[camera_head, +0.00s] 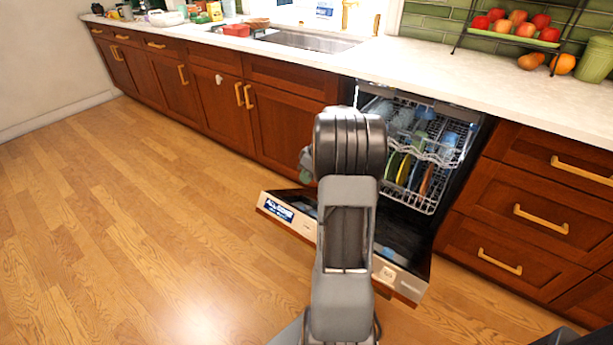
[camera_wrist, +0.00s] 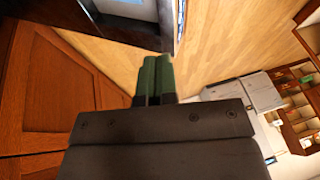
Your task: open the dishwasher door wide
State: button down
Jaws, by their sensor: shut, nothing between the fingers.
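The dishwasher door (camera_head: 408,282) is folded far down in the head view, its top edge low over the floor. My arm covers the middle of it. Dishes stand in the racks (camera_head: 430,150) of the open dishwasher. My gripper (camera_wrist: 155,78) is shut and empty, its dark green fingers together in the wrist view. In the head view only a small part of my gripper (camera_head: 305,174) shows left of my arm, above the door's left end. A dark surface with a pale edge (camera_wrist: 180,20), likely the door, lies beyond the fingertips in the wrist view; contact cannot be told.
Red-brown cabinets (camera_head: 275,125) stand left of the dishwasher and drawers (camera_head: 530,205) stand right of it, all with protruding brass handles. The counter (camera_head: 440,65) runs above. The wooden floor (camera_head: 130,220) at left is clear.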

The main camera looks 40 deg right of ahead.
aim_at(292, 207)
jog(key=x, duration=0.2)
jog(key=b+x, duration=0.1)
jog(key=x, duration=0.2)
jog(key=s+a+b+x, duration=0.1)
jog(key=x, duration=0.2)
jog(key=shift+w+f, duration=0.1)
jog(key=shift+f, duration=0.1)
jog(key=shift+a+f, duration=0.45)
jog(key=shift+f, duration=0.1)
jog(key=shift+f, duration=0.1)
